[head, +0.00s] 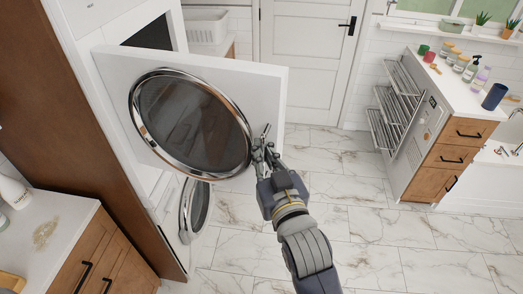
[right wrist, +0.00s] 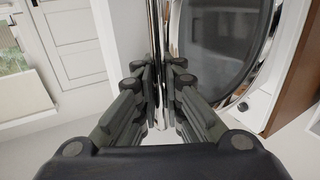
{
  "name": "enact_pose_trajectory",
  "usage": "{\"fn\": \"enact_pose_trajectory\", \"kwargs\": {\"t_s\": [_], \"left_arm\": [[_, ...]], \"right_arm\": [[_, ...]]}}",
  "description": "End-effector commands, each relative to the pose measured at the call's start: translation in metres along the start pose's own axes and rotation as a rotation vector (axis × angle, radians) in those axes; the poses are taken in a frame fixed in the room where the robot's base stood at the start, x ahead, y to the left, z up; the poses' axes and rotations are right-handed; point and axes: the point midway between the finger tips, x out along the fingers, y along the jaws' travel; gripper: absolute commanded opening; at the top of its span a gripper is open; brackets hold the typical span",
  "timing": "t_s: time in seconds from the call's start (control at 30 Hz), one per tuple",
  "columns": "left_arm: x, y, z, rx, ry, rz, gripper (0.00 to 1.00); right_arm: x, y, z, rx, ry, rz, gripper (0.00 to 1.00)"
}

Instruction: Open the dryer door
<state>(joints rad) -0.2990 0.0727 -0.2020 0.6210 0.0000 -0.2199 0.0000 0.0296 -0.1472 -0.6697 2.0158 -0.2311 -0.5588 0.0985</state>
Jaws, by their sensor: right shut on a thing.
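The dryer door (head: 250,85) is a white panel with a round dark window in a chrome ring. In the head view it stands swung out from the white dryer (head: 75,20), and part of the dark opening shows behind it. My right gripper (head: 265,148) is at the door's right side, beside the chrome ring. The exact grip point is partly hidden by the fingers. My left gripper is out of view.
A washer with a round door (head: 196,208) sits below the dryer. A wooden counter (head: 75,245) stands at the left front. A drying rack (head: 395,105) and a drawer cabinet (head: 452,150) stand at the right. The marble floor (head: 370,230) between is clear.

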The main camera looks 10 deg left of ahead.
Motion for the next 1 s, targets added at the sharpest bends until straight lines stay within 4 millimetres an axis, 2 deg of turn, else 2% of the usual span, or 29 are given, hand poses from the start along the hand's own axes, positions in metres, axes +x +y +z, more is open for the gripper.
{"fn": "enact_pose_trajectory", "kwargs": {"t_s": [0.1,0.2,0.23,0.67,0.83,1.0], "left_arm": [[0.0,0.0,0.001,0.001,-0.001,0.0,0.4],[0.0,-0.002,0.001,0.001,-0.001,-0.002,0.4],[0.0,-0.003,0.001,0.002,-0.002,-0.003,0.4],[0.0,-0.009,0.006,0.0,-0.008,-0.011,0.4],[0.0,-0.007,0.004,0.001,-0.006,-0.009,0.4],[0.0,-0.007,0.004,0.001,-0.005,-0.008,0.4]], "right_arm": [[0.0,0.003,0.001,-0.006,-0.002,0.006,0.0],[0.0,0.003,0.002,-0.006,-0.002,0.006,0.24],[0.0,0.003,0.002,-0.005,-0.002,0.005,0.29],[-0.005,0.001,0.001,-0.001,-0.002,0.002,0.29],[-0.026,0.001,0.002,-0.001,-0.003,0.002,0.29],[-0.062,0.002,0.003,-0.001,-0.005,0.003,0.29]]}}
